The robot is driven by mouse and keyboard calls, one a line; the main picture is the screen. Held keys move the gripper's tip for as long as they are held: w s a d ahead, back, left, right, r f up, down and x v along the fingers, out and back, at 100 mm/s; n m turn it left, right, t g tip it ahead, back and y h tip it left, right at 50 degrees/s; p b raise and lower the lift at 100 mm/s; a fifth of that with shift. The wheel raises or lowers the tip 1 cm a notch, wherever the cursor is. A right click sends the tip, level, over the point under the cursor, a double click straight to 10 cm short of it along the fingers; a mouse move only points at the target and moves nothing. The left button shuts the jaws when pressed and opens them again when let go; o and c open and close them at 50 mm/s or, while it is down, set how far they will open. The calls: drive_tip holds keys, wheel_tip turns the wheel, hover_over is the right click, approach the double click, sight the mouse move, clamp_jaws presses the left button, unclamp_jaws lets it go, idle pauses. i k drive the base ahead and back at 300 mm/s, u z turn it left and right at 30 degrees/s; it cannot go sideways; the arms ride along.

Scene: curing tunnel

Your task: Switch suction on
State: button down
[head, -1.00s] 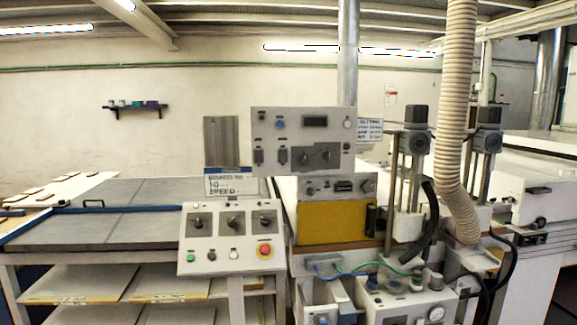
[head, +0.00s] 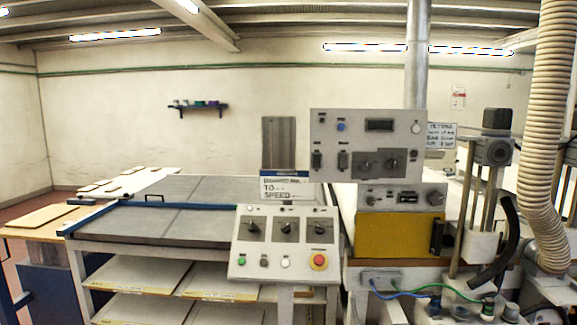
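The suction switch cannot be told apart for sure, as the labels are too small to read. A grey upper control panel (head: 365,145) carries rocker switches, a blue button, a dark display and two dark knobs. A smaller box (head: 402,197) with knobs sits above the yellow panel. My gripper is not in the head view.
A grey-topped table (head: 165,225) with board-filled shelves stands left of the panels. A yellow machine front (head: 398,236), a ribbed hose (head: 541,130) and blue and green tubes (head: 400,293) are on the right. A wooden-topped bench (head: 40,222) is at far left.

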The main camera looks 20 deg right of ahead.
sight(343, 157)
drive_tip(key=u, duration=0.2)
drive_tip(key=i, duration=1.15)
drive_tip(key=z, duration=0.5)
